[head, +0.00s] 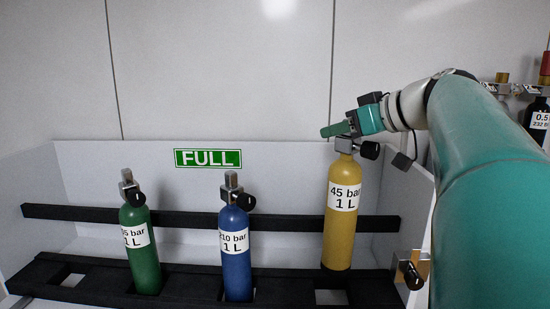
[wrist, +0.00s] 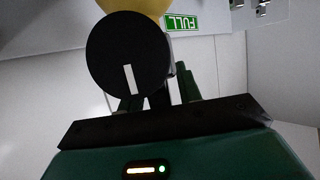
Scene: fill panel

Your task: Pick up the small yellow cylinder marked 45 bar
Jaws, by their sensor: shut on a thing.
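The yellow cylinder (head: 340,225) labelled 45 bar, 1 L hangs upright in the right part of the rack in the head view. Its base is level with the rear edge of a square opening in the lower bar, and I cannot tell whether it touches the bar. My gripper (head: 345,132) is at its valve on top and is shut on it. In the wrist view my gripper's fingers (wrist: 160,95) are partly hidden behind the valve's round black knob (wrist: 128,53). A bit of the yellow body (wrist: 137,6) shows at the top edge.
A green cylinder (head: 141,250) and a blue cylinder (head: 236,255) stand in rack openings to the left. The black rack bars (head: 180,219) run across a white-walled bay with a green FULL sign (head: 208,158). More cylinders (head: 540,110) show at the far right behind my arm.

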